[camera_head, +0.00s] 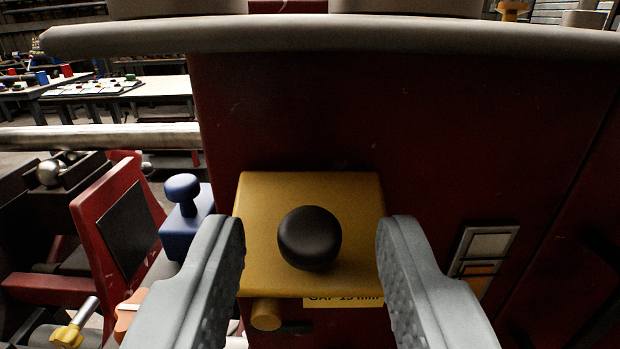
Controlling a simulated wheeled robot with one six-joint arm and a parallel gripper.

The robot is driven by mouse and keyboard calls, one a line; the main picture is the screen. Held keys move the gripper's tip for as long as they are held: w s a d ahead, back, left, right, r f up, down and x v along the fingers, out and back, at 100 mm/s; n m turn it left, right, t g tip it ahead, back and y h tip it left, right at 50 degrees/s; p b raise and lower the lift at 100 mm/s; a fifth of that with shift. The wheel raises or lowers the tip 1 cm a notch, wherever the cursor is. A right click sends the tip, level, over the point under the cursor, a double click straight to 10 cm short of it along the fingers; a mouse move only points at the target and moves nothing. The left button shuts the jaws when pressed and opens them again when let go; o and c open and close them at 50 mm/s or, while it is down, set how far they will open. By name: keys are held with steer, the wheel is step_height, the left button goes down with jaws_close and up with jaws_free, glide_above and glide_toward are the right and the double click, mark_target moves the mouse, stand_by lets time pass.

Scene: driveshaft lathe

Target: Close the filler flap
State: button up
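A yellow box-shaped part (262,215) with a round black knob (309,238) on its face is fixed to a dark red machine panel (400,120). It may be the filler flap, but I cannot tell for sure, nor whether it stands open or closed. My gripper (312,230) is open, with one grey finger on each side of the yellow part. The knob lies between the fingers, apart from both.
A blue block with a knob (185,220) stands close left of my left finger. A red frame with a dark panel (120,225) is further left. A pale ledge (330,36) crosses above. A small framed plate (487,250) is on the right. Tables (120,90) stand in the background.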

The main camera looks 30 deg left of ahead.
steer(key=shift+w+a, duration=0.4)
steer(key=shift+w, duration=0.2)
jaws_close()
